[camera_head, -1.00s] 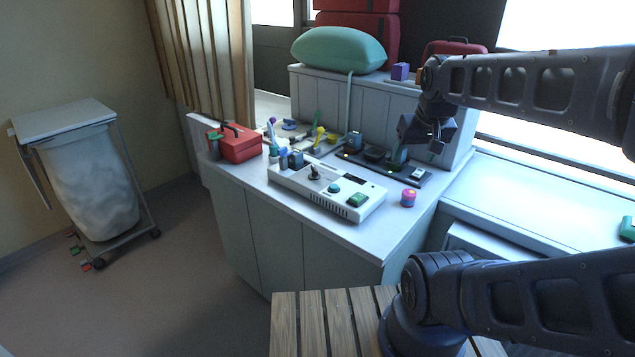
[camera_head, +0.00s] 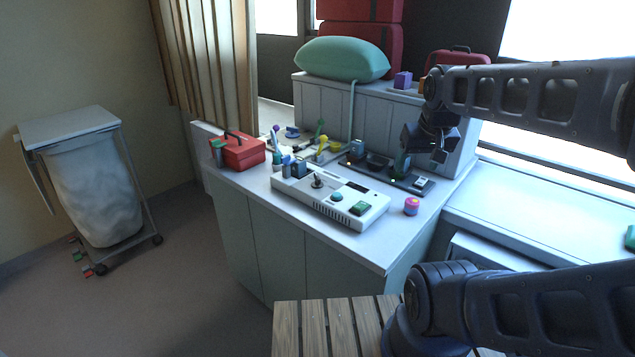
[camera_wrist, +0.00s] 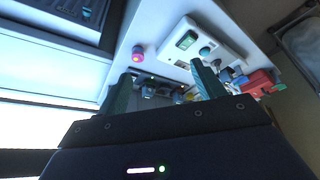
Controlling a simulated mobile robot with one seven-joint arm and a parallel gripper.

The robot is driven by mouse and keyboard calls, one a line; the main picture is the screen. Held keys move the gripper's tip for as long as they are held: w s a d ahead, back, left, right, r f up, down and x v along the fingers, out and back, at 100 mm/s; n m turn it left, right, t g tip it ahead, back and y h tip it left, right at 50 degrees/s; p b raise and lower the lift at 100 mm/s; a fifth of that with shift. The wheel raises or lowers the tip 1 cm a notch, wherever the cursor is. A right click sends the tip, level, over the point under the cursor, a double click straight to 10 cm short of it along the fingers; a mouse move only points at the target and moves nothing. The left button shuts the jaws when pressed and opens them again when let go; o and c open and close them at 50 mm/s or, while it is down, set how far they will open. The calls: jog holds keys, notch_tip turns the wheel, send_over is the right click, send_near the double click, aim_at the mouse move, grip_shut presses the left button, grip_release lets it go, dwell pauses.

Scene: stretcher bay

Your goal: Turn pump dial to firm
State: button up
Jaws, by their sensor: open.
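A white console (camera_head: 300,192), which looks like the pump unit, lies on the grey counter in the head view. It carries a dark upright knob (camera_head: 317,181), a round teal knob (camera_head: 337,197) and a green panel (camera_head: 359,208). I cannot tell which knob is the dial, nor read any marks. My gripper (camera_head: 404,162) hangs behind and right of the console, over a black tray, apart from the console. In the wrist view my gripper (camera_wrist: 164,88) has its two teal fingers spread with nothing between them. The console (camera_wrist: 222,38) and teal knob (camera_wrist: 206,51) show beyond them.
A pink-and-yellow cylinder (camera_head: 411,206) stands right of the console. The black tray (camera_head: 418,187) with small devices lies behind it. A red box (camera_head: 240,150) stands at left. A raised back ledge (camera_head: 325,105) carries a green pillow (camera_head: 342,60). The counter's front strip is clear.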

jog(key=shift+w, duration=0.1)
jog(key=n+g, duration=0.5)
jog(key=n, duration=1.6)
send_over(318, 176)
notch_tip(318, 176, down, 12)
notch_tip(318, 176, down, 10)
jog(key=shift+f, duration=0.1)
jog(key=c, duration=1)
jog(key=shift+o, duration=0.2)
